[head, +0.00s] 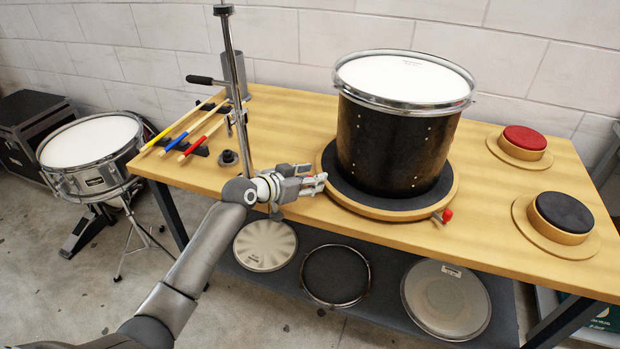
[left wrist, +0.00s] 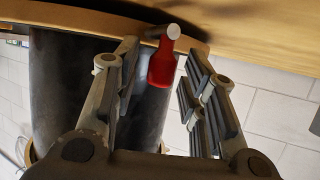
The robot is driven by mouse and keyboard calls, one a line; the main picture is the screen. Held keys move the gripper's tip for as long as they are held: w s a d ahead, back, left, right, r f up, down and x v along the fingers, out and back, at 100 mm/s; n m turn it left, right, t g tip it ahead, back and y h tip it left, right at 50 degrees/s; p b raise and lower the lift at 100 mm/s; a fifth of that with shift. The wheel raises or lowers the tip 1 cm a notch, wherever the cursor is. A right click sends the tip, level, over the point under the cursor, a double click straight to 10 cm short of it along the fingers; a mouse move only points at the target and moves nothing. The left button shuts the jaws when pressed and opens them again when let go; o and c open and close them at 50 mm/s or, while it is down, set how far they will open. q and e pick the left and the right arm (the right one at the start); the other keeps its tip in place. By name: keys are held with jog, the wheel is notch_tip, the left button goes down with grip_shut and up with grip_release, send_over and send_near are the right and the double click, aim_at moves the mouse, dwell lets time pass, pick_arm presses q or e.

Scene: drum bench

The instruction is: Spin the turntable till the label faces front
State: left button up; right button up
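A black drum (head: 395,145) with chrome rims and a white head stands upright on the round wooden turntable (head: 366,206), which has a dark top. No label shows on the shell facing the head camera. A red-tipped handle (head: 447,215) sticks out from the turntable's front right. My left gripper (head: 322,182) is at the turntable's left front edge, pointing right. In the left wrist view its fingers (left wrist: 158,92) are open, and the red handle (left wrist: 162,68) appears between them, farther ahead; the drum (left wrist: 70,85) is at the left. My right gripper is out of view.
A metal stand (head: 234,80) rises behind my left arm, near several coloured sticks (head: 190,133). Red (head: 525,138) and black (head: 565,212) pads sit at the right. Drumheads lie on the lower shelf. The front tabletop is mostly clear.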

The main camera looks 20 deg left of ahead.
pick_arm(q)
jog(key=shift+c, duration=0.3)
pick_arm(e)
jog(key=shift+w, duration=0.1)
pick_arm(q)
grip_shut()
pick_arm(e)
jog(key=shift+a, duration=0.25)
pick_arm(q)
jog(key=shift+w, duration=0.1)
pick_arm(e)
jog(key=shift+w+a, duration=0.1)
